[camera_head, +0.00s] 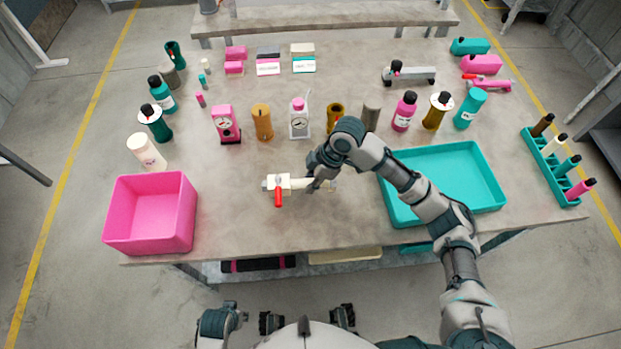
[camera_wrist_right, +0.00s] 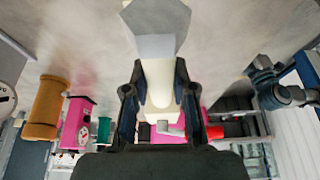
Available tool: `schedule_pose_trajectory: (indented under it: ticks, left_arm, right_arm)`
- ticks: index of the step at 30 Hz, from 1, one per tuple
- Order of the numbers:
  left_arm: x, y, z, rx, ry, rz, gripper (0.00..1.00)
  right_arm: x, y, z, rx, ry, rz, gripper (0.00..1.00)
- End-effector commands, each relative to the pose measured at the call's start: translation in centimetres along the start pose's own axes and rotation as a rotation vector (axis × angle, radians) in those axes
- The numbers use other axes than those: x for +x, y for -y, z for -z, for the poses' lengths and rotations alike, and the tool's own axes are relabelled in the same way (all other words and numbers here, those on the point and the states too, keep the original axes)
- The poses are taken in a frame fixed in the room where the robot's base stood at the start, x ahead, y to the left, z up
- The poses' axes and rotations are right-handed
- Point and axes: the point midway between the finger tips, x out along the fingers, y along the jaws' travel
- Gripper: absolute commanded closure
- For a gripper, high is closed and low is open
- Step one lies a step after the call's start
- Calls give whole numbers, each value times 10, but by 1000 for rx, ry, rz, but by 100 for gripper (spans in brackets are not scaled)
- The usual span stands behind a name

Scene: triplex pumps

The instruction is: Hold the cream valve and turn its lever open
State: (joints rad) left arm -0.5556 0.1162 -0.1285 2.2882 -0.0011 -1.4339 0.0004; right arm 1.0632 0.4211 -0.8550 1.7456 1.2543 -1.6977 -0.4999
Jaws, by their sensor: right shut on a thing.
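The cream valve (camera_head: 297,183) is near the front middle of the table, lying roughly left to right. Its red lever (camera_head: 278,197) points toward the table's front edge, across the body. My right gripper (camera_head: 318,185) comes from the right and is shut on the valve's right-hand part, hiding some of it. In the right wrist view, the cream body (camera_wrist_right: 160,85) sits between both fingers, with the grey hex end toward the top and the red lever (camera_wrist_right: 213,132) beyond the fingers. I cannot tell whether the valve touches the table.
A pink bin (camera_head: 150,240) stands at the left front, a teal tray (camera_head: 425,216) at the right under my right arm. Bottles, gauges and cylinders stand behind the valve. A teal rack (camera_head: 548,175) is at the right edge.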

Motion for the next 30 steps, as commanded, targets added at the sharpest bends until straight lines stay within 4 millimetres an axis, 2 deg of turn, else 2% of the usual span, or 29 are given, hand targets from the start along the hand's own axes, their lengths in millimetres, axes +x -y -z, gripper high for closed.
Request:
schedule_pose_trajectory:
  ticks: [30]
  left_arm:
    - [7, 0, -3, 0, 6, -1, 57]
  right_arm:
    - [27, 0, -11, 0, -2, -1, 100]
